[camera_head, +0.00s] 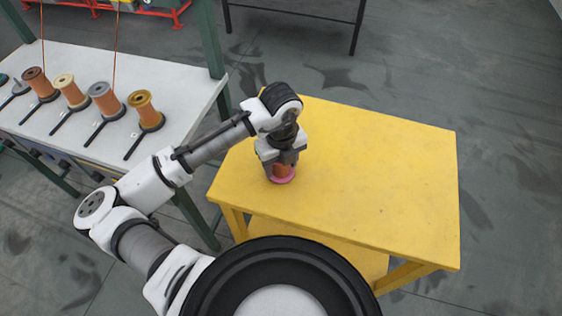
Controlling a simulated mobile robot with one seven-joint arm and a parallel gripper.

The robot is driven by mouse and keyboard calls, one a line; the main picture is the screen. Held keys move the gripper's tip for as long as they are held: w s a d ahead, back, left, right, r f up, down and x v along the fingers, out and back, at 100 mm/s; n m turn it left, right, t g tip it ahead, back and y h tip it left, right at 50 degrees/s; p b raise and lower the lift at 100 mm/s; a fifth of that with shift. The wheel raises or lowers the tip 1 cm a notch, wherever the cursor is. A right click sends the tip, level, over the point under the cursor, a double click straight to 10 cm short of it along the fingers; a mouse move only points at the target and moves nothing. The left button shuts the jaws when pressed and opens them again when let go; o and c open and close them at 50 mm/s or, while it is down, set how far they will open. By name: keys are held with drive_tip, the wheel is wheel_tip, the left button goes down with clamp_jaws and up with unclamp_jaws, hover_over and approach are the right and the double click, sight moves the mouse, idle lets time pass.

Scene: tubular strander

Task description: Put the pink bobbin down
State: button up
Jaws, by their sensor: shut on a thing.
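The pink bobbin (283,173) has a pink flange at the bottom and an orange-copper winding. It is upright at the left part of the yellow table (390,190). My gripper (281,160) points down from above and is shut on the bobbin, hiding its upper part. The bobbin's lower flange appears at or very close to the table top; I cannot tell whether it touches.
A white bench (180,85) at the left carries several copper-wound bobbins on dark holders, among them one with a yellow-brown flange (146,109). A green post (209,40) rises behind it. The yellow table top is otherwise clear, especially to the right.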

drive_tip(key=shift+f, duration=0.25)
drive_tip(key=o, duration=1.5)
drive_tip(key=shift+r, duration=0.15)
drive_tip(key=shift+r+p, duration=0.3)
drive_tip(key=shift+r, duration=0.05)
wheel_tip(320, 180, up, 12)
drive_tip(key=shift+f+b, duration=0.2)
drive_tip(key=shift+b, duration=0.55)
